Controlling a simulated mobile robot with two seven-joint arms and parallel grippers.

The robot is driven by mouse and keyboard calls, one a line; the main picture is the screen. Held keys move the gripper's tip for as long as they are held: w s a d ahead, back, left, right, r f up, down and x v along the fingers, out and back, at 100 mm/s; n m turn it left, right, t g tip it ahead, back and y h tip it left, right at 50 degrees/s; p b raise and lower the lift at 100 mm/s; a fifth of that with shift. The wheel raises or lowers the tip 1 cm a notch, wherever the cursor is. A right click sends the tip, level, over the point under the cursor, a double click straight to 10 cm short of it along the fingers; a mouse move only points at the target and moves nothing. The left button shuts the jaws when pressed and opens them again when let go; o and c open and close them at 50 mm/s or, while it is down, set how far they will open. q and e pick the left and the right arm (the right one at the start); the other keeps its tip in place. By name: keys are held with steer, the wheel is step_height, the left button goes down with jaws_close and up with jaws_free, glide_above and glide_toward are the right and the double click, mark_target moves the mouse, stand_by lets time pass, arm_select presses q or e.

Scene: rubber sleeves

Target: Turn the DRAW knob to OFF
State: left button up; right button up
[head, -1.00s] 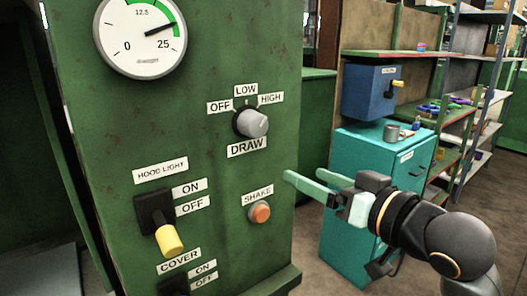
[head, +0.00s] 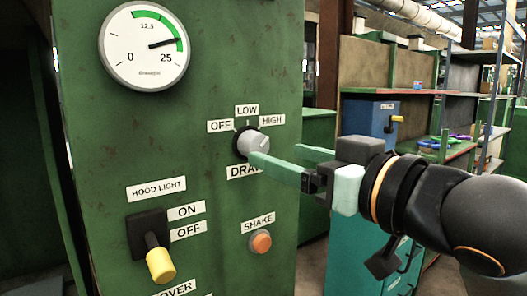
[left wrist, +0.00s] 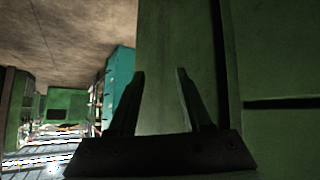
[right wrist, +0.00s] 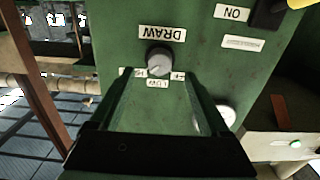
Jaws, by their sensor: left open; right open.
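The grey DRAW knob (head: 251,143) sits on the green panel, with OFF at its upper left, LOW above and HIGH at its upper right. Its pointer line appears turned toward HIGH. My right gripper (head: 275,153) is open in front of the panel; one finger overlaps the DRAW label (head: 240,170) in the head view. In the right wrist view, the knob (right wrist: 158,62) shows upside down between the tips of the open gripper (right wrist: 157,72), with no clear contact. My left gripper (left wrist: 160,73) is open and empty, seen only in the left wrist view.
Below the knob are a SHAKE button (head: 261,242) and a yellow-tipped HOOD LIGHT lever (head: 158,262). A round gauge (head: 145,46) is above left. A blue box (head: 370,119) and shelves stand behind on the right.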

mark_target(260, 148)
steer(key=shift+x, duration=2.8)
steer(key=shift+c, duration=0.3)
jaws_close()
